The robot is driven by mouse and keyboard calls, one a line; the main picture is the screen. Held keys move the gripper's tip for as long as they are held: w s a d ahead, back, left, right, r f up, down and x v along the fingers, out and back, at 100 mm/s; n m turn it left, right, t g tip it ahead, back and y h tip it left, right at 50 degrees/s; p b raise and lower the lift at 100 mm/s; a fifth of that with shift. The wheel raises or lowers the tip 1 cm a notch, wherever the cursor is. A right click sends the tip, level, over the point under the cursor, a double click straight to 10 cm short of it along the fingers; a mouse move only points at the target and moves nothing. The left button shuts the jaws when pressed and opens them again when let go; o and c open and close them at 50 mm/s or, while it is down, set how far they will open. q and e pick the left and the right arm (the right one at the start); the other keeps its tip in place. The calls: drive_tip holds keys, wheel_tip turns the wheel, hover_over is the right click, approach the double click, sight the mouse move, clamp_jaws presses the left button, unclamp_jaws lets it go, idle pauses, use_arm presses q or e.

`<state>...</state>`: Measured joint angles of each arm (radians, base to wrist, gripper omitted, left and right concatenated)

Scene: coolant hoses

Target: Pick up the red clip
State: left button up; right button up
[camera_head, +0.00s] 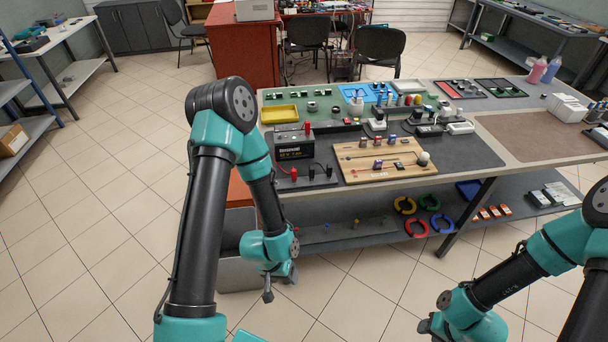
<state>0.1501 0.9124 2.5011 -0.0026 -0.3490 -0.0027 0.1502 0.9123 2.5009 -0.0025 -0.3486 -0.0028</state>
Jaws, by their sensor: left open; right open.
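Small red parts show near the black box on the workbench: one red piece (294,174) stands at the front left and another (308,127) stands behind the box. I cannot tell at this size whether either is the red clip. A red ring (416,228) lies on the lower shelf. My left gripper (270,285) hangs below the bench top's height, in front of the bench's left end, open and apart from these parts. My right gripper (426,326) is at the lower right, partly hidden by its own wrist, well in front of the bench.
The workbench (520,140) is crowded on its left half with a wooden board (365,173), a black box (294,147), a yellow tray (280,114) and several small parts. A brown mat at its right is mostly clear. Yellow, green and blue rings lie on the lower shelf. Tiled floor is free in front.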

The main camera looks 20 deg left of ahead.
idle(0.4)
use_arm(q)
drive_tip(key=c, duration=0.3)
drive_tip(key=shift+w, duration=0.1)
